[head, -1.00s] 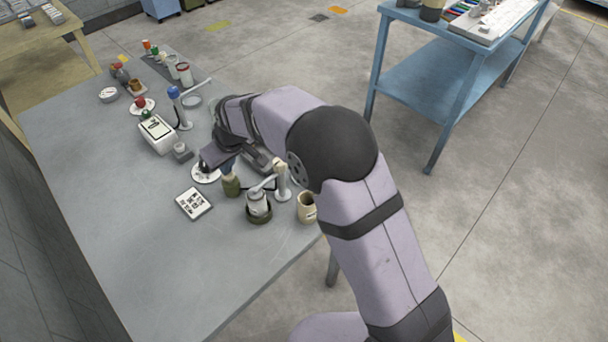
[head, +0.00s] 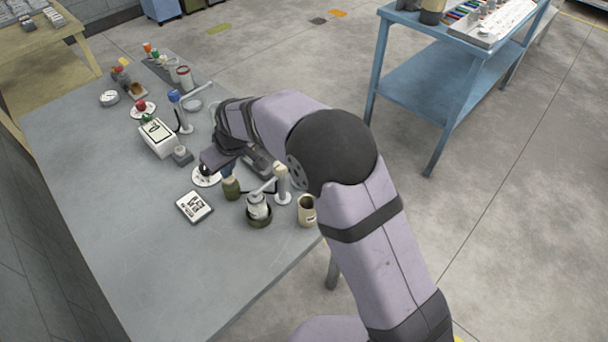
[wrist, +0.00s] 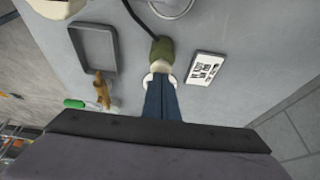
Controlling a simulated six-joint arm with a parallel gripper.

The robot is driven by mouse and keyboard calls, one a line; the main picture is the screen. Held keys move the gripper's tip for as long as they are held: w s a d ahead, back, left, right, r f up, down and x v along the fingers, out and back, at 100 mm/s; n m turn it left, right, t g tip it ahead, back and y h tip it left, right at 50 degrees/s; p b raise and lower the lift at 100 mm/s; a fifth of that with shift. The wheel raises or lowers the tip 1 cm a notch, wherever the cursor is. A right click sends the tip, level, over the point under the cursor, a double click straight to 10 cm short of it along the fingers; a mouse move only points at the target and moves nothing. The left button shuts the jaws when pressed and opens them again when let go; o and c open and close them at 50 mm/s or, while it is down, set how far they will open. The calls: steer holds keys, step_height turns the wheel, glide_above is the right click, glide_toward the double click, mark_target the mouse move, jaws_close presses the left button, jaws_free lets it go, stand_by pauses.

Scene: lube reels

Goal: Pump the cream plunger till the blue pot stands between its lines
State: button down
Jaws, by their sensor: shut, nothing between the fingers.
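An olive pump body (head: 231,189) with a pale cream head stands on the grey table in the head view. It also shows in the wrist view (wrist: 162,49), with a black hose running from it. My gripper (head: 228,171) is shut and empty, its blue fingers pointing down at the cream head. In the wrist view the fingertips (wrist: 160,80) overlap the head, so I cannot tell whether they touch it. A grey pot (head: 258,204) sits in a dark olive dish beside a cream-topped stand (head: 282,185). I cannot make out a clearly blue pot or its lines.
A printed card (head: 195,207) lies left of the grey pot, and a tan cup (head: 307,211) stands at the table edge. A blue-topped stand (head: 178,108) and a white box (head: 157,137) are farther back. The table's near left is clear. A grey tray (wrist: 74,52) shows in the wrist view.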

steer(key=shift+r+p, duration=2)
steer(key=shift+r, duration=1)
steer(key=d+m+b, duration=0.1)
steer(key=d, duration=0.4)
steer(key=w+d+m+t+b, duration=0.1)
steer(key=d+b, duration=0.1)
steer(key=d, duration=0.4)
steer(key=w+d+f+m+h+b, duration=0.1)
steer(key=d, duration=0.4)
steer(key=shift+d+b, duration=0.25)
steer(key=shift+b, duration=0.05)
steer(key=s+d+f+m+h+b, duration=0.1)
steer(key=s+d+m, duration=0.15)
steer(key=d, duration=0.45)
steer(key=s+d+f+m+h+b, duration=0.15)
steer(key=s+d, duration=0.25)
steer(key=d, duration=0.4)
steer(key=s+d+r+m+g+p, duration=0.2)
steer(key=s+g+p, duration=0.2)
steer(key=s, duration=1.6)
steer(key=p, duration=0.3)
steer(key=shift+d, duration=0.2)
